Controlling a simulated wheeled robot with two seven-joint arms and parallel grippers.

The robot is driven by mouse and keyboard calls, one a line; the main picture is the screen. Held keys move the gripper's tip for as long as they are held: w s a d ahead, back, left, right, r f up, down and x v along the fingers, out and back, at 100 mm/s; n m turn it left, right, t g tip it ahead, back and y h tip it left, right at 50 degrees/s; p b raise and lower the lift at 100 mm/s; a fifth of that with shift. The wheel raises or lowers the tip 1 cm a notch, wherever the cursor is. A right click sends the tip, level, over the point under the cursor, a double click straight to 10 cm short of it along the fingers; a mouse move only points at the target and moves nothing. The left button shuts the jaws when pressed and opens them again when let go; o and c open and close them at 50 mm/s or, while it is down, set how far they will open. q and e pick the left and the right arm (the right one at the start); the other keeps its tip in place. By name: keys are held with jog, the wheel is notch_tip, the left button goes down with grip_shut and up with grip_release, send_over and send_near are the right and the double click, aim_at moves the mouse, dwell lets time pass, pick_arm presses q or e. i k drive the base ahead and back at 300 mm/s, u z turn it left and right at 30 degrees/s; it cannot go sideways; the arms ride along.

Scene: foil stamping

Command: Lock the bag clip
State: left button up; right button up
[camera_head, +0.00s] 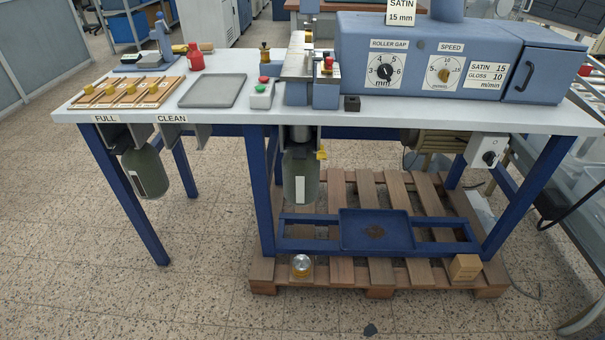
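A grey-green bag (301,176) with a pale label strip hangs under the bench, below a metal collar (300,134). A small yellow part (322,153) sits at the right of the bag's neck; it may be the clip's lever, but it is too small to tell whether it is locked. Another dark bag (145,172) with a label strip hangs tilted under the bench's left end, near the signs FULL (106,119) and CLEAN (172,119). Neither of my grippers is in view.
The blue-legged bench (450,118) carries the blue roller machine (430,55), a button box (262,94) and a grey tray (213,91). Below are a wooden pallet (340,272), a blue drip tray (376,242) and a round tin (301,264). The floor in front is mostly clear.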

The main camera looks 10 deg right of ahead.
aim_at(321, 154)
jog(key=z, duration=1.8)
jog(key=i, duration=0.5)
jog(key=u, duration=1.8)
